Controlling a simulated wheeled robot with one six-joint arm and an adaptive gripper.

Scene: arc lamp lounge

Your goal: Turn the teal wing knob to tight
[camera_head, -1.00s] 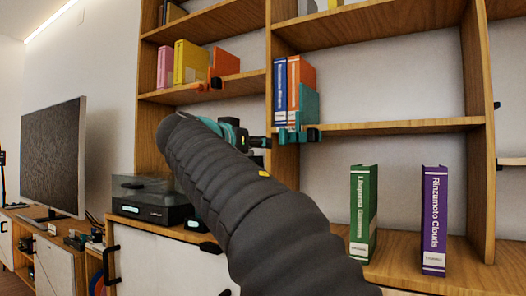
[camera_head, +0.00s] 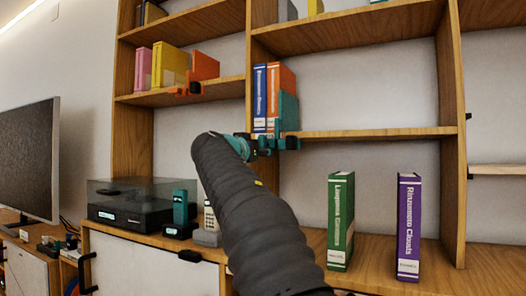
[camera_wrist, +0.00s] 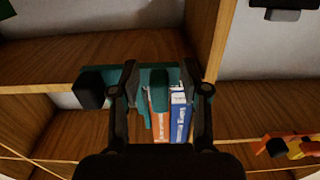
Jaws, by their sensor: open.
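The teal wing knob (camera_wrist: 159,92) shows in the wrist view as a rounded upright tab on a teal shelf clamp (camera_wrist: 98,75). My gripper (camera_wrist: 160,78) is open, with one dark finger on each side of the knob. I cannot tell whether either finger touches it. In the head view the clamp's teal bookend plate (camera_head: 288,112) stands beside an orange book on the middle shelf. My gripper (camera_head: 262,146) is at the shelf's front edge there and largely hides the knob.
A blue book (camera_head: 259,97) and an orange book (camera_head: 280,85) stand by the clamp. An orange clamp (camera_head: 190,88) is on the left shelf. Green (camera_head: 340,222) and purple (camera_head: 408,225) books stand below right. A turntable (camera_head: 130,203) and phones (camera_head: 180,213) are below left.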

